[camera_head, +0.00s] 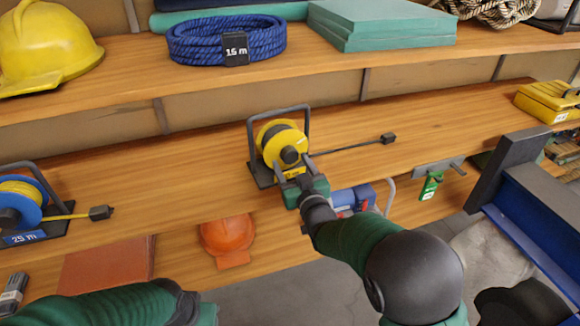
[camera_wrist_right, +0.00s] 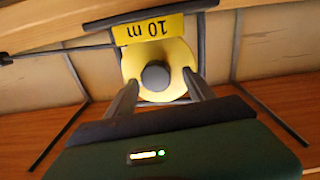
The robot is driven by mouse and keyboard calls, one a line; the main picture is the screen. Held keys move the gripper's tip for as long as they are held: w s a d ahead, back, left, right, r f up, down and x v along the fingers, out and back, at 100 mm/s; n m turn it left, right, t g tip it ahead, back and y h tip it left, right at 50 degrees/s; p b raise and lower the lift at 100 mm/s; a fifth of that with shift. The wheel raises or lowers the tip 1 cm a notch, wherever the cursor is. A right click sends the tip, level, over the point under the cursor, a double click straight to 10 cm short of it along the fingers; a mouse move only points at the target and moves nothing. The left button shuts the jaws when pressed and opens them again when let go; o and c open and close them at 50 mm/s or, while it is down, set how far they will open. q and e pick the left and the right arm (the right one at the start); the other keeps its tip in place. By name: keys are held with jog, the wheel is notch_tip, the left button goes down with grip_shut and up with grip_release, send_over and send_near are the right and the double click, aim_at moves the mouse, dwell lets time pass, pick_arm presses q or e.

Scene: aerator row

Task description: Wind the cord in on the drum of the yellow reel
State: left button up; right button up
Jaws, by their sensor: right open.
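The yellow reel (camera_head: 282,143) stands in a black frame on the middle shelf in the head view. Its dark cord (camera_head: 345,148) runs out to the right and ends in a black plug (camera_head: 388,139) on the shelf. My right gripper (camera_head: 294,168) is at the front of the reel, its fingers apart. In the right wrist view the yellow drum (camera_wrist_right: 173,62) with its dark grey hub knob (camera_wrist_right: 155,76) shows between and beyond the two open fingers (camera_wrist_right: 158,88); I cannot tell whether they touch it. A yellow label reads 10 m. My left gripper is not in view; only my left arm shows.
A blue-drum reel (camera_head: 22,208) marked 25 m with a yellow cord stands at the left. A yellow case (camera_head: 550,101) sits at the right. Blue rope (camera_head: 226,40) and a yellow helmet (camera_head: 45,45) lie on the upper shelf. An orange helmet (camera_head: 227,237) is below.

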jog(key=shift+w+d, duration=0.2)
jog(key=shift+a, duration=0.9)
jog(key=shift+c, duration=0.8)
jog(key=shift+s+a, duration=0.1)
jog(key=shift+a, duration=0.05)
jog(key=shift+c, duration=1.1)
jog(key=shift+d+f, duration=0.1)
jog(key=shift+d, duration=0.25)
jog(key=c, duration=1)
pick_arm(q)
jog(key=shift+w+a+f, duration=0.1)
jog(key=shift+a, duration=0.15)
